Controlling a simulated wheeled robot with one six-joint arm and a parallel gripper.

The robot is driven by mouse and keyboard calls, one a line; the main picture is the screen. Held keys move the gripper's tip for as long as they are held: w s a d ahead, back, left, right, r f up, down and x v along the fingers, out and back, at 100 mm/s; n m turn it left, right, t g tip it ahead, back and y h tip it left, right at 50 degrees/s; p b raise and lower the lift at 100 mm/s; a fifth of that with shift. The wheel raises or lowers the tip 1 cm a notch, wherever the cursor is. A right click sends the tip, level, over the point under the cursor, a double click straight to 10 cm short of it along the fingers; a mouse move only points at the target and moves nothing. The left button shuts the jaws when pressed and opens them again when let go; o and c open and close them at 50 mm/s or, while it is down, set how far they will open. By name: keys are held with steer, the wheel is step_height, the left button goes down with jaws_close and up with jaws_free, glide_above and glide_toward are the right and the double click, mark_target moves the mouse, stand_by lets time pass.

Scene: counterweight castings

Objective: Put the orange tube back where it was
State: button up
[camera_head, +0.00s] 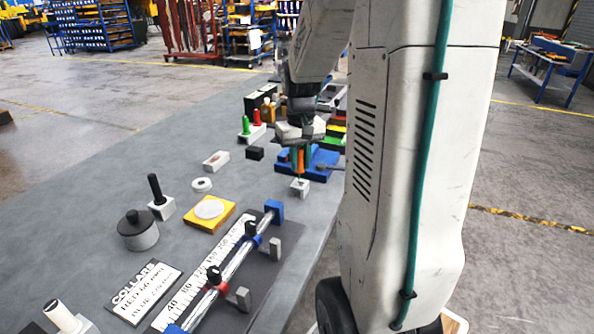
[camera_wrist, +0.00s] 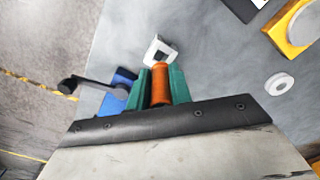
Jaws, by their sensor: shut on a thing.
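The orange tube (camera_head: 300,160) is held upright between the green fingers of my gripper (camera_head: 301,170). In the wrist view my gripper (camera_wrist: 160,76) is shut on the tube (camera_wrist: 161,86), one finger on each side. A small white block (camera_head: 300,188) stands on the table right below the tube. The wrist view shows a dark square opening in this white block (camera_wrist: 153,56), just beyond the tube's end. I cannot tell whether the tube's lower end touches the block or hangs slightly above it.
A blue fixture (camera_head: 318,174) with a dark-knobbed lever stands close behind the white block. A black block (camera_head: 255,153), a white ring (camera_head: 202,185) and a yellow plate (camera_head: 225,223) lie to the left. A collar gauge (camera_head: 232,262) lies in front. Grey table between them is clear.

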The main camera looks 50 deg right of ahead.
mark_target(300, 170)
steer(key=shift+f, duration=1.75)
steer(key=shift+f, duration=0.15)
steer(key=o, duration=0.9)
